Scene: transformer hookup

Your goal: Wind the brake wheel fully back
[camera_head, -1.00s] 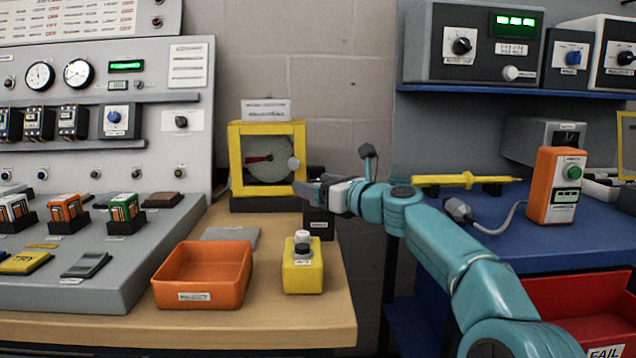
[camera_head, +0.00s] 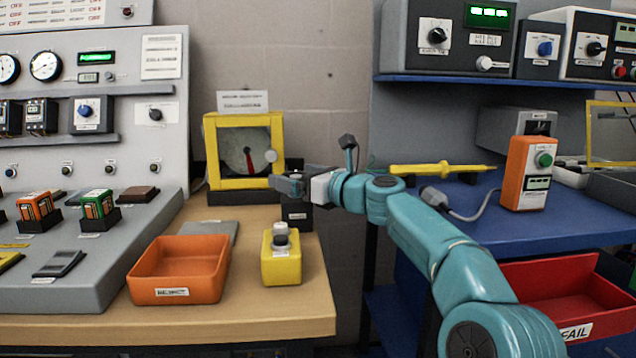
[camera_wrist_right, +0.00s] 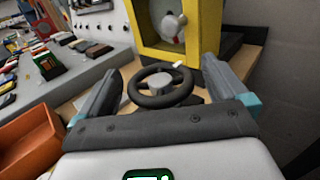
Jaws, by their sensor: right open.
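The brake wheel (camera_wrist_right: 160,86) is a black rim with spokes and a small white mark. In the right wrist view it lies between the two spread fingers of my right gripper (camera_wrist_right: 160,70), with visible room on both sides. In the head view my right gripper (camera_head: 287,184) is open over a dark labelled box (camera_head: 297,215), and the wheel cannot be made out there. Just behind is a yellow-framed gauge (camera_head: 209,150) with a pale knob at its right side. Its red pointer (camera_head: 249,160) stands near vertical. My left gripper is not in view.
On the wooden bench stand an orange tray (camera_head: 180,291) and a yellow button box (camera_head: 281,265). A grey control panel is at left. A blue bench (camera_head: 450,215) at right carries a yellow probe (camera_head: 440,170) and an orange tester (camera_head: 526,172).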

